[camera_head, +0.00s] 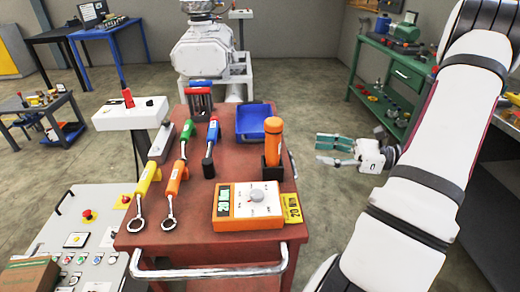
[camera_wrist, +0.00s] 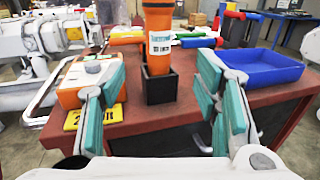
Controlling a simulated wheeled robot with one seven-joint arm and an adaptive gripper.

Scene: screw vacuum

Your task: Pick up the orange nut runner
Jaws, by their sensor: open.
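The orange nut runner (camera_head: 273,143) appears to be the upright orange cylinder in a square black holder (camera_head: 271,175) at the right edge of the red cart. In the wrist view the nut runner (camera_wrist: 158,38) has a white label and rises from the holder (camera_wrist: 160,89), beyond and between my fingers. My gripper (camera_head: 328,151) is to the right of the cart, its teal fingers apart and pointing toward the nut runner. The gap between the fingers (camera_wrist: 163,85) is empty. A clear distance separates the gripper from the nut runner. Its lower end is hidden inside the holder.
On the red cart top (camera_head: 205,272) are an orange torque tester (camera_head: 249,205), a yellow tag (camera_head: 292,208), a blue bin (camera_head: 254,122) and several wrenches (camera_head: 172,178). A green workbench (camera_head: 400,75) stands to the right. Floor is open between cart and bench.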

